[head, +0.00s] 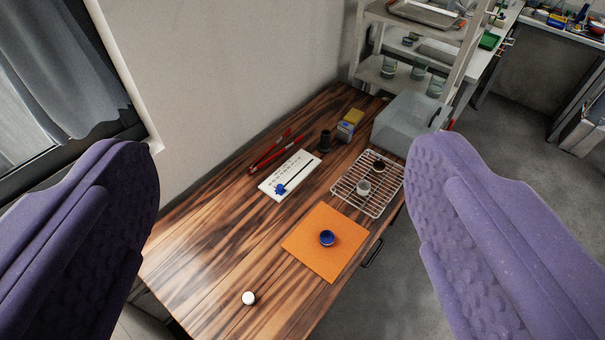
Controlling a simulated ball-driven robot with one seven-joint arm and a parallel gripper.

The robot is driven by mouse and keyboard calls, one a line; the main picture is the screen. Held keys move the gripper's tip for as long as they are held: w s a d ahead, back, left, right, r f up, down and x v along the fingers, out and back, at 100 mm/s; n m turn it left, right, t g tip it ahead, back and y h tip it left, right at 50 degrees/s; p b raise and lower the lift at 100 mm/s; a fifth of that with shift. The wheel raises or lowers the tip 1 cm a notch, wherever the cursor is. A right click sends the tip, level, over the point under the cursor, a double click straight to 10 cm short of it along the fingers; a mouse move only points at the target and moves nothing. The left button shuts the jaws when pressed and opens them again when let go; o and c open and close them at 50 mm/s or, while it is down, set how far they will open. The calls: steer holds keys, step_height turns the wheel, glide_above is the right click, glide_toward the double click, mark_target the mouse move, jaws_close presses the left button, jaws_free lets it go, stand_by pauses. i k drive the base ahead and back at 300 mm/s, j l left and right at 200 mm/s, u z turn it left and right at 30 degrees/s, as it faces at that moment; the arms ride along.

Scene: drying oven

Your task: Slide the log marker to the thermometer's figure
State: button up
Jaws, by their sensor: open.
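The log board (298,168) is a white plate lying on the wooden table, with a row of small marks and a dark slot along it. The blue log marker (280,189) sits near the slot's lower left end. The figures on the board are too small to read. I cannot tell any thermometer for sure; a dark upright cylinder (326,140) stands beyond the board. My gripper (290,200) shows as two purple fingers at the left and right edges, wide open and empty, with the table between and beyond them. Neither finger touches the board or marker.
Red tongs (270,152) lie behind the board, near the wall. A wire rack (346,190) with two small cups, an orange mat (306,248) with a blue round item (327,238), a yellow box (350,120), a translucent bin (398,124) and a white knob (249,298) surround it. The front-left tabletop is clear.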

mark_target(279, 190)
steer(key=u, duration=0.3)
steer(key=i+l+u, duration=0.25)
steer(key=u, duration=0.15)
steer(key=i+l+u, duration=0.2)
steer(key=l+u, duration=0.25)
steer(key=i+l, duration=0.1)
steer(key=l, duration=0.35)
steer(key=i+l+u, duration=0.1)
steer(key=l, duration=0.35)
steer(key=i+l, duration=0.15)
steer(key=l, duration=0.3)
